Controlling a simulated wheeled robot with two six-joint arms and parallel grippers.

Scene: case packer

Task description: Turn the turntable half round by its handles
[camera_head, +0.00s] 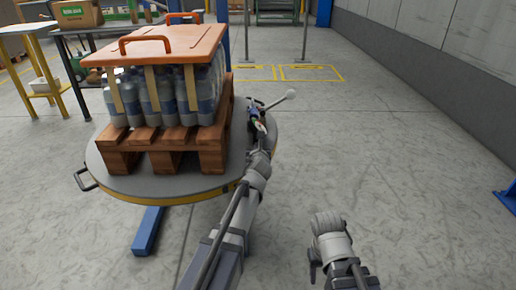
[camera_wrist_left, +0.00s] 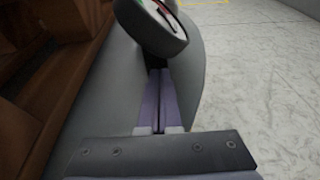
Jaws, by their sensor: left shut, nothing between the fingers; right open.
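The round grey turntable (camera_head: 120,178) with a yellow rim carries a wooden pallet (camera_head: 165,140) loaded with bottles under an orange lid. A dark loop handle (camera_head: 86,180) sticks out at its left edge. A rod with a pale ball end (camera_head: 290,94) juts out beside this gripper. My right gripper (camera_head: 314,262) is low at the front, apart from the turntable, its jaws hardly visible.
A blue floor beam (camera_head: 148,230) shows under the turntable. A table (camera_head: 85,40) with a cardboard box (camera_head: 75,14) stands at the back left. The floor to the right is clear up to a grey wall (camera_head: 430,45); a blue foot (camera_head: 507,200) is at the right edge.

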